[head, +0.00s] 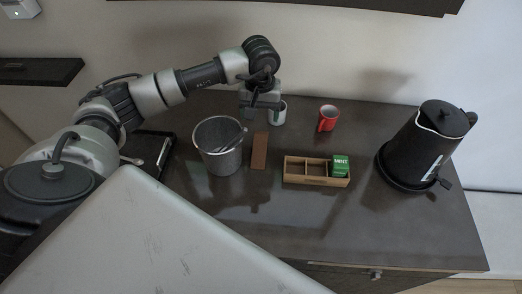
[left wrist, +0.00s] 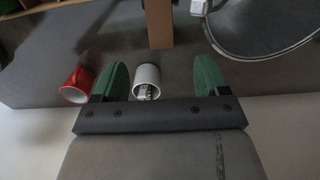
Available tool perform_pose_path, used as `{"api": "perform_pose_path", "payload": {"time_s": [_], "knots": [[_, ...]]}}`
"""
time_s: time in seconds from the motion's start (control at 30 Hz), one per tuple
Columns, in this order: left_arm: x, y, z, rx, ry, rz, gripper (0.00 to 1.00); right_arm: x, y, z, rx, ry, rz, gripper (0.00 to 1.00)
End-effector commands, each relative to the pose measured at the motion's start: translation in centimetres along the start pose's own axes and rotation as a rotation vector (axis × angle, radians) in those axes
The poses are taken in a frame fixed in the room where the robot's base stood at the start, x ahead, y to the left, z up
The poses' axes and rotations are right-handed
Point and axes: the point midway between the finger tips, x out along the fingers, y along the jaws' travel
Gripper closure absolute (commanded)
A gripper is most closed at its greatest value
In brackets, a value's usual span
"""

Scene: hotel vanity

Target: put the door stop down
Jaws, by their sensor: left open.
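The door stop looks to be the brown wooden piece (head: 260,150) lying on the dark counter between the metal bucket and the divided box. It also shows at the top of the left wrist view (left wrist: 159,25). My left gripper (head: 262,106) is above the back of the counter, beyond the brown piece and apart from it. In the left wrist view its green fingers (left wrist: 162,76) are spread with nothing held. A white mug (left wrist: 147,80) shows between them, below the gripper. My right gripper is in neither view.
A wooden divided box (head: 316,181) holds a green mint box (head: 340,166). A red mug (head: 327,118) stands behind it, and a black kettle (head: 425,145) stands at right. The counter's front (head: 290,232) is clear.

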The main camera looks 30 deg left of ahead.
Motion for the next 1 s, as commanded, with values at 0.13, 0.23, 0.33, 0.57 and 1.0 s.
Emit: {"api": "perform_pose_path", "payload": {"time_s": [0.13,0.23,0.33,0.57,1.0], "knots": [[1.4,0.0,0.0,0.0,-0.001,0.0,0.26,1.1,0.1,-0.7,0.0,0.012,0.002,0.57],[2.3,0.0,0.1,-0.001,-0.005,-0.001,0.26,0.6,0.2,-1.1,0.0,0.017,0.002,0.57],[3.9,0.0,0.1,0.0,-0.006,-0.002,0.26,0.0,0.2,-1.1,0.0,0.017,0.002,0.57],[6.4,0.0,0.0,-0.001,-0.001,0.0,0.26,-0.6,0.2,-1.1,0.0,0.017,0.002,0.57],[11.6,0.0,0.0,-0.001,-0.001,0.0,0.26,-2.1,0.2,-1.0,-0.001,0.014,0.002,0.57]]}}
